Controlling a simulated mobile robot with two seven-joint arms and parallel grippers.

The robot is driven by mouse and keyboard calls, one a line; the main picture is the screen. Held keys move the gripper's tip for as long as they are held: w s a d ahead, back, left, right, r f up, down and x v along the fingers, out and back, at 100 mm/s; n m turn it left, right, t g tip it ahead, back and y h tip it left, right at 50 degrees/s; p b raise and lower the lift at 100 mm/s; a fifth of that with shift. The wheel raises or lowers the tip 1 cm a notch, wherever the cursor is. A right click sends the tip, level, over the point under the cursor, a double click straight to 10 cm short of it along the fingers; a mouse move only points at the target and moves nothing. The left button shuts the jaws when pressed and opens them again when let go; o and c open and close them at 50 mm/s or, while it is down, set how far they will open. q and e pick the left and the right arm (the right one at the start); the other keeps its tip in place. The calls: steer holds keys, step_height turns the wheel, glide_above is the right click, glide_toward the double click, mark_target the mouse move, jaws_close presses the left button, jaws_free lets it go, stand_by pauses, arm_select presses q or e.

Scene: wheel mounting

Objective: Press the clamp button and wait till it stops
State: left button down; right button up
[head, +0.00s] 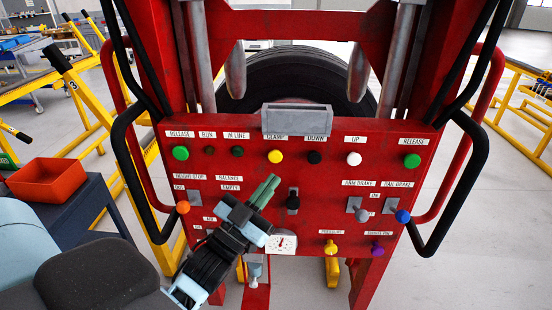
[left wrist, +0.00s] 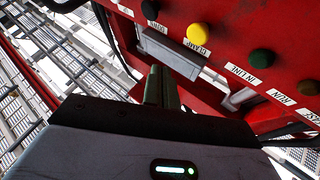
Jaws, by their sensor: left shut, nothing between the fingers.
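The red control panel (head: 330,215) fills the middle of the head view. The clamp button is the yellow one (head: 275,156) under the "CLAMP" label, between a dark green button and a black one. It also shows in the left wrist view as the yellow button (left wrist: 197,33). My left gripper (head: 267,188) is shut and empty, its green fingers pointing up toward the panel, below the yellow button in the head view. In the left wrist view the fingertips (left wrist: 161,75) are apart from the button. My right gripper is not in view.
A grey box (head: 297,119) juts out above the clamp button. Black bent handles (head: 130,160) flank the panel. A tyre (head: 300,78) stands behind it. An orange bin (head: 47,180) sits on a dark stand at the left. A gauge (head: 282,243) is below my left gripper.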

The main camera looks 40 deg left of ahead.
mark_target(275, 155)
arm_select(q)
steer(key=shift+w+a, duration=0.45)
steer(key=shift+w, duration=0.25)
steer(key=shift+w+a, duration=0.45)
steer(key=shift+w, duration=0.3)
steer(key=shift+w+a, duration=0.45)
steer(key=shift+w, duration=0.25)
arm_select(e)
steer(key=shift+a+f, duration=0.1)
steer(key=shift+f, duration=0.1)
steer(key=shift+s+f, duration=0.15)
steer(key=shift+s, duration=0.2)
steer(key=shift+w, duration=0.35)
arm_select(q)
steer(key=shift+w, duration=0.1)
steer(key=shift+w+a, duration=0.2)
steer(key=shift+w, duration=0.1)
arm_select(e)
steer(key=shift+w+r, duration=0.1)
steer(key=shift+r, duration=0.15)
arm_select(q)
steer(key=shift+w+a, duration=0.1)
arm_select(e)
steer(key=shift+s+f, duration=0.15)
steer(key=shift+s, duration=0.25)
